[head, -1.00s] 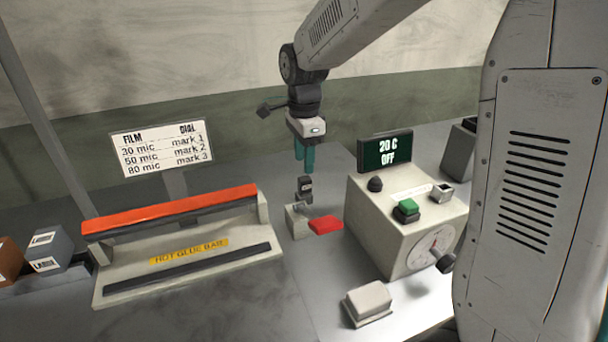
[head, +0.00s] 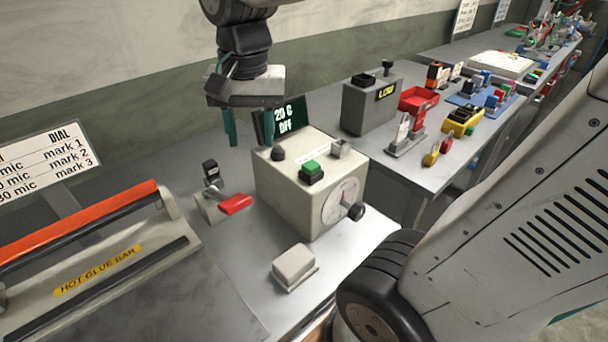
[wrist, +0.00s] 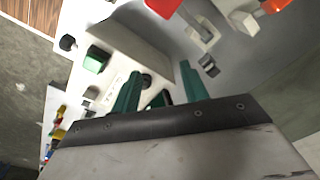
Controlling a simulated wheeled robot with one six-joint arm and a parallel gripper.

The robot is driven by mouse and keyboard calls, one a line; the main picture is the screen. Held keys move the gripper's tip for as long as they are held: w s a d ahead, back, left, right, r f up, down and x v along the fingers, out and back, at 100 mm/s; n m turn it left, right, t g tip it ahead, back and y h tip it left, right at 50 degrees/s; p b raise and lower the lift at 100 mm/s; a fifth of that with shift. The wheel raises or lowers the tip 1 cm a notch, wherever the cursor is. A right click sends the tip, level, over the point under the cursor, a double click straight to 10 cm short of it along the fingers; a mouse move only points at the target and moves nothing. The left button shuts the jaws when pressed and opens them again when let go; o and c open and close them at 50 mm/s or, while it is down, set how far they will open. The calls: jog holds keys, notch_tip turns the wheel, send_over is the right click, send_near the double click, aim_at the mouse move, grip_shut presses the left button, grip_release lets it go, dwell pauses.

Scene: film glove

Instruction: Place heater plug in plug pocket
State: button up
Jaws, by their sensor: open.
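A small black round-topped piece (head: 278,153) sits on top of the cream heater box (head: 290,190), at its back left; it looks like the heater plug, though no label confirms it. A small grey block with a dark opening (head: 342,148) is on the box's back right corner and may be the plug pocket. My gripper (head: 248,138) hangs open and empty, fingers down, over the back left of the box. In the wrist view, the black piece (wrist: 146,80) shows between the fingers of my gripper (wrist: 160,78), apparently below them.
The display (head: 283,122) reads 20 C OFF close behind my gripper. A green button (head: 312,170) and a dial are on the box. A black-topped post with a red lever (head: 235,204) stands left. The glue bar (head: 97,270) is further left, a grey block (head: 294,267) in front.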

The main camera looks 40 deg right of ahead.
jog(key=s+f+n, duration=0.3)
jog(key=s+n, duration=0.5)
jog(key=s, duration=0.4)
jog(key=shift+s+d, duration=0.3)
jog(key=shift+d, duration=0.15)
